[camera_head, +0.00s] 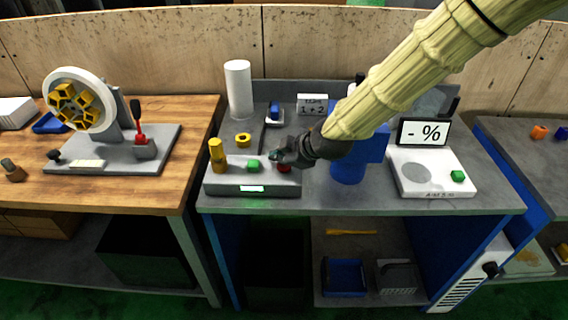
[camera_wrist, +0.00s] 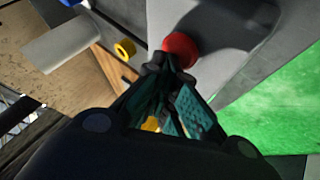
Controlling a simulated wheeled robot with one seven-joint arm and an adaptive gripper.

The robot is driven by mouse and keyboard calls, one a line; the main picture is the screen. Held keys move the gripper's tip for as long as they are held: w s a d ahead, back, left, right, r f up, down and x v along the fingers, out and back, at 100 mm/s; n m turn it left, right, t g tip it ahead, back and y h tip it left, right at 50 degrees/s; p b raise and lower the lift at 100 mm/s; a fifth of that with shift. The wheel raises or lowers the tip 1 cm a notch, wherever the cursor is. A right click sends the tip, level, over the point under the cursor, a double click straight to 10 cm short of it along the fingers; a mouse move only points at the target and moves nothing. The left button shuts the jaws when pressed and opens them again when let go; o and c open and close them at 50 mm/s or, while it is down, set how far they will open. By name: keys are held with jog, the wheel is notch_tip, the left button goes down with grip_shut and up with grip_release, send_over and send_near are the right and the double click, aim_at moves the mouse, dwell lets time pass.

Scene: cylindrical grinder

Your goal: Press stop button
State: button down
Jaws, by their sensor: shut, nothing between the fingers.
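The red stop button (camera_head: 285,167) sits at the right end of the grey control box (camera_head: 252,184), partly hidden behind my gripper in the head view. In the wrist view the red button (camera_wrist: 181,48) is a round red knob just beyond my fingertips. My gripper (camera_head: 280,156) is shut and empty, with its tips right at the button. In the wrist view the gripper (camera_wrist: 166,62) overlaps the button's near edge. I cannot tell whether they touch. A green button (camera_head: 253,165) sits left of the red one on the same box.
A yellow-orange stacked part (camera_head: 217,153) stands at the box's left end. A yellow ring (camera_head: 243,140) and a white cylinder (camera_head: 238,90) are behind. A blue machine body (camera_head: 348,168) stands close on the right, with a white scale-like unit (camera_head: 432,184) beyond it.

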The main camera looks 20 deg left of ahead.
aim_at(281, 166)
jog(key=shift+f, duration=0.15)
dwell(0.5)
jog(key=shift+r+p, duration=0.6)
jog(key=shift+r, duration=0.4)
notch_tip(281, 166, up, 5)
jog(key=p, duration=0.3)
dwell(0.9)
